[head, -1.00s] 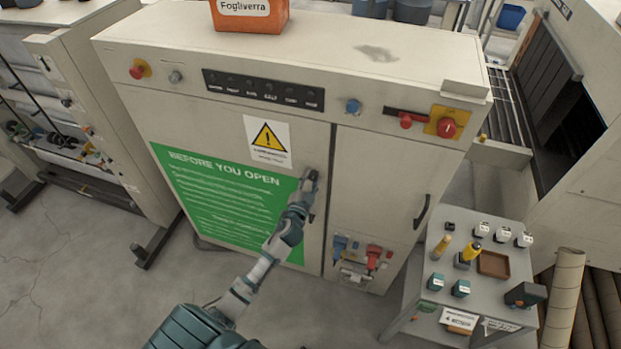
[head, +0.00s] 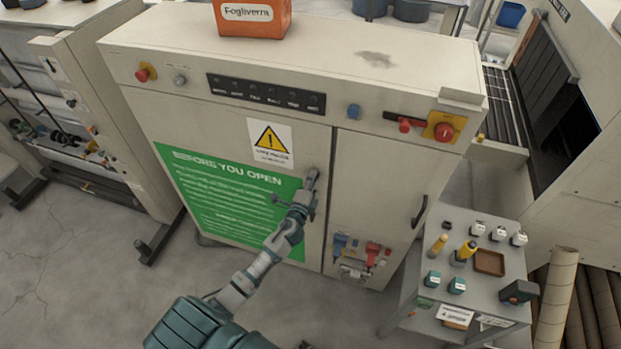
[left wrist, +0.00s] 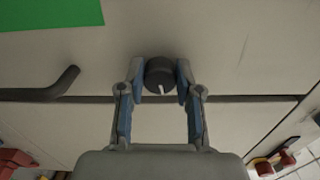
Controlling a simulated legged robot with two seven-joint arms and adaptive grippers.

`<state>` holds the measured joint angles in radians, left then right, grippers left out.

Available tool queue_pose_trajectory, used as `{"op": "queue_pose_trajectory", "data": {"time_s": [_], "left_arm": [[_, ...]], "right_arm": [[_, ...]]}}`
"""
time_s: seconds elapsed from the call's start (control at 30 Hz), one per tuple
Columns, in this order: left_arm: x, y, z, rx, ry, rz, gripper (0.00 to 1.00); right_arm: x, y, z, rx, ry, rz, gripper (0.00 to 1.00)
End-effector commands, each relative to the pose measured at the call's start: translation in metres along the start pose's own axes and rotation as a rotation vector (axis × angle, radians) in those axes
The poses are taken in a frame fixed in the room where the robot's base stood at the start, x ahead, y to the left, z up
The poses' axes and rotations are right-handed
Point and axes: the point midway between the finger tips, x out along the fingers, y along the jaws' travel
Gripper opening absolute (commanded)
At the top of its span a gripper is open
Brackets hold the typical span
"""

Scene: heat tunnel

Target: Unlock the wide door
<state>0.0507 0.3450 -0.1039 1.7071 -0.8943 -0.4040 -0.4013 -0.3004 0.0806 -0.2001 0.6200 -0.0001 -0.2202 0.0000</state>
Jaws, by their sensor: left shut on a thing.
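The wide door (head: 222,128) is the left door of the beige cabinet and is closed, with a warning sign and a green notice on it. My left gripper (head: 312,176) is at its right edge, by the seam to the narrow door. In the left wrist view, my left gripper (left wrist: 161,78) has its fingertips on both sides of a round dark lock knob (left wrist: 160,70) and is shut on it. A pale mark on the knob points toward the gripper, across the seam. The door's dark bar handle (left wrist: 48,88) shows beside the knob.
The narrow door (head: 380,190) has a dark handle (head: 420,211) and carries blue and red lock items (head: 358,252) low down. A small table (head: 470,260) with tools stands at the right. An orange box (head: 252,18) sits on top.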

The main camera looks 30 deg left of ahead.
Motion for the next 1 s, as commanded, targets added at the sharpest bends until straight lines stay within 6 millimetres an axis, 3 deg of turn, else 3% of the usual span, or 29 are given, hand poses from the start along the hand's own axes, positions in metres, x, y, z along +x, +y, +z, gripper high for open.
{"op": "queue_pose_trajectory", "data": {"time_s": [0.4,0.97,1.0], "left_arm": [[-0.0020,0.0039,-0.0053,0.198,0.010,0.007,0.00],[-0.0025,0.0065,-0.0055,0.230,0.011,0.010,0.00],[-0.0026,0.0066,-0.0055,0.230,0.011,0.010,0.36]], "right_arm": [[-0.0070,-0.0013,-0.0015,0.001,0.001,-0.002,0.40],[-0.0075,-0.0011,-0.0018,0.001,0.002,-0.001,0.40],[-0.0075,-0.0011,-0.0018,0.001,0.002,-0.001,0.40]]}}
